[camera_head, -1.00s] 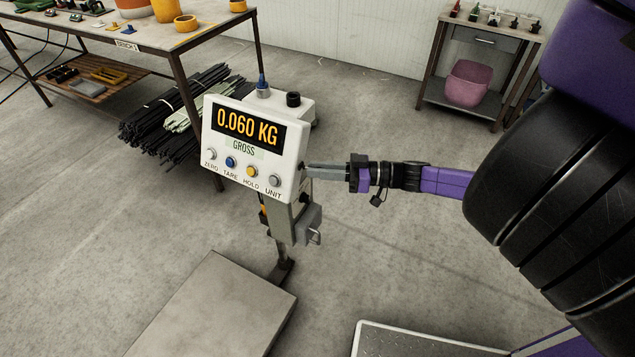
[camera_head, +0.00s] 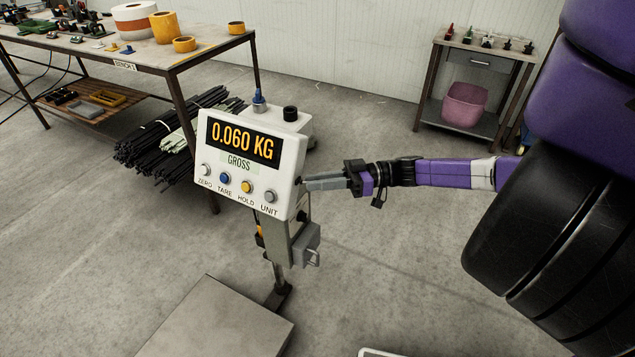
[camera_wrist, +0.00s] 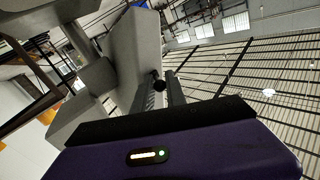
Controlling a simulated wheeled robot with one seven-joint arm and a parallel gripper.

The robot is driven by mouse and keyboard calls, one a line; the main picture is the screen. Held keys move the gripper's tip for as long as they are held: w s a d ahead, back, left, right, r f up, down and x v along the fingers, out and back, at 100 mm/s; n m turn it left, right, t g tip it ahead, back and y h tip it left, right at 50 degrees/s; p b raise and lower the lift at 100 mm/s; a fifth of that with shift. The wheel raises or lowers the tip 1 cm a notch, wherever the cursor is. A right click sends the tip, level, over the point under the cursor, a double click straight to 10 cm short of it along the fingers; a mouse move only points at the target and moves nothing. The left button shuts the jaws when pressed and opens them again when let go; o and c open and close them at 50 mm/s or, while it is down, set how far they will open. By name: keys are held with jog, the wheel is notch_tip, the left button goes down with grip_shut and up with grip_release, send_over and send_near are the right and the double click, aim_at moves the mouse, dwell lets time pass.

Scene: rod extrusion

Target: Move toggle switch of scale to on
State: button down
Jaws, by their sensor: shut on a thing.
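The scale's white display head (camera_head: 250,150) stands on a post in the head view, its screen lit with "0.060 KG" and "GROSS". Its floor platform (camera_head: 215,325) is below. My gripper (camera_head: 306,184) reaches in from the right, with its fingertips at the right side of the head. In the wrist view, the toggle switch (camera_wrist: 159,86) shows as a small dark knob on the side of the housing. My gripper (camera_wrist: 161,88) is shut on it, one grey finger on each side. In the head view the fingers hide the switch, and its exact position cannot be told.
A grey box with a metal loop (camera_head: 306,245) hangs on the post below the head. A workbench (camera_head: 125,52) with tape rolls and a bundle of dark rods (camera_head: 165,140) stand behind left. A small table (camera_head: 480,75) stands at the back right. The floor between is clear.

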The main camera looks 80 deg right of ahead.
jog(key=c, duration=1.4)
grip_release()
jog(key=shift+o, duration=0.2)
jog(key=b+v, duration=0.1)
jog(key=v, duration=0.7)
